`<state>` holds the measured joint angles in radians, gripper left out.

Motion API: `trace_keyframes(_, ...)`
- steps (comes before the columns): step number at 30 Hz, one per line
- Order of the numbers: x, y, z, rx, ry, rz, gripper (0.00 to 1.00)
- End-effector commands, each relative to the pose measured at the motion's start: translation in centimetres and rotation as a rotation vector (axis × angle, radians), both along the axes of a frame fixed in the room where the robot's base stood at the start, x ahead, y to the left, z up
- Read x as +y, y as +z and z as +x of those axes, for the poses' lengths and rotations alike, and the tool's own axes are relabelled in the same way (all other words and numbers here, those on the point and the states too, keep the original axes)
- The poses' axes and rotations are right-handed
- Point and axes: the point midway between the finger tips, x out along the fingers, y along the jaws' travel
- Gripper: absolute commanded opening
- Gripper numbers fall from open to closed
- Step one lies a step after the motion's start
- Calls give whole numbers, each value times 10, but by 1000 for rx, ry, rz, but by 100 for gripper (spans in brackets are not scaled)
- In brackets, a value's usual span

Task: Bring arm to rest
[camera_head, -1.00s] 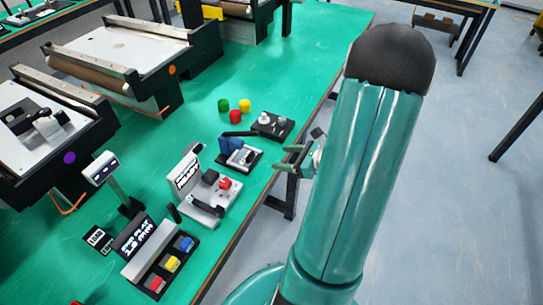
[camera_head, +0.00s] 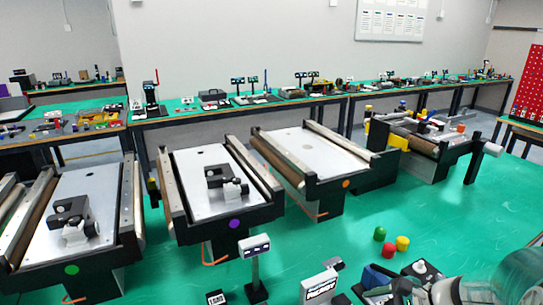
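Part of my own teal arm shows at the lower right corner of the head view, cut off by the frame's edge. My gripper's fingers cannot be made out, so whether they are open or shut does not show. Small devices on the green table, including a white display unit (camera_head: 319,288) and a blue part (camera_head: 376,277), stand to the left of the arm.
Several mini conveyors stand on the green table (camera_head: 330,232), among them one with a purple dot (camera_head: 222,190) and one with an orange dot (camera_head: 315,165). Green, red and yellow cylinders (camera_head: 389,250) stand near the arm. Crowded benches line the back wall.

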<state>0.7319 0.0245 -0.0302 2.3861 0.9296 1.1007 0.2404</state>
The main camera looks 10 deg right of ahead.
Motion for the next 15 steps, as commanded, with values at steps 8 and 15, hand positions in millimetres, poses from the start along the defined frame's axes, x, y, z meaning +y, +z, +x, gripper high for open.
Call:
trace_keyframes(8, 72, 45, -27, -137, 560, -459, 61)
trace_keyframes(15, 105, 85, -52, -318, 975, -864, 61)
